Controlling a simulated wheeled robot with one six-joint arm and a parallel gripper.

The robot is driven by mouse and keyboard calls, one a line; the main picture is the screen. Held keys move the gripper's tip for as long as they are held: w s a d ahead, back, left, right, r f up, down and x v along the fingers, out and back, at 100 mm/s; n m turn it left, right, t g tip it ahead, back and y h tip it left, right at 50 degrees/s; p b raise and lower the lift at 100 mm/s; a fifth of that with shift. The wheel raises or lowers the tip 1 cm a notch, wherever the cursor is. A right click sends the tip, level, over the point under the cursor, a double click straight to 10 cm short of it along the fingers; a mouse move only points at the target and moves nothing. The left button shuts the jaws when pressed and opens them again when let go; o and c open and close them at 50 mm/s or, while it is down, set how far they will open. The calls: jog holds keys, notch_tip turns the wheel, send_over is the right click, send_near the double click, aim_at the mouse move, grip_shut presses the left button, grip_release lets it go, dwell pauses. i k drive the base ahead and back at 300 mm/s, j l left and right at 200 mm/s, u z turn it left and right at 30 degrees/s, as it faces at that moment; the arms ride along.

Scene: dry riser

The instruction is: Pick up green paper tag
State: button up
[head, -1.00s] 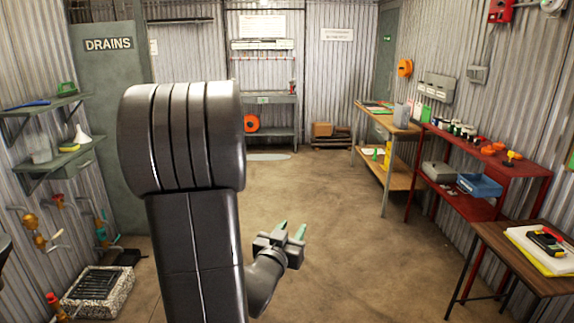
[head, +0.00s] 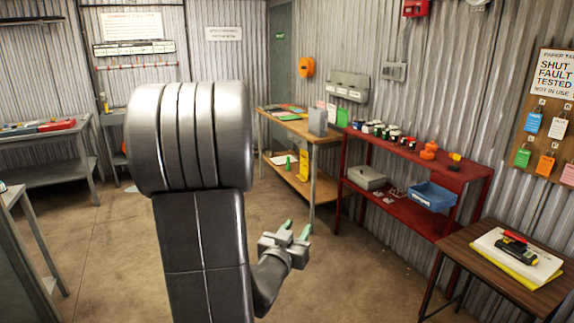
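A green paper tag (head: 522,158) hangs on the brown tag board on the right wall, at the lower left of the tags there.
Blue, white, orange and pink tags hang on the same board (head: 540,105). Below it stands a brown table (head: 475,262) with papers and a tool. A red shelf unit (head: 452,172) and a wooden bench (head: 318,134) line the right wall. The middle floor is clear.

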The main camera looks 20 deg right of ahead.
aim_at(523, 155)
jog(key=i+l+z, duration=0.2)
jog(key=i+z, duration=0.25)
jog(key=i+l+z, duration=0.1)
jog(key=i+z, duration=0.15)
jog(key=z, duration=0.15)
jog(key=i+z, duration=0.45)
jog(key=i+j+z, duration=0.2)
jog(key=z, duration=0.2)
jog(key=i+l+u, duration=0.15)
jog(key=i+l, duration=1.15)
jog(key=i+l+u, duration=0.15)
jog(key=i+l, duration=0.15)
jog(key=l, duration=0.1)
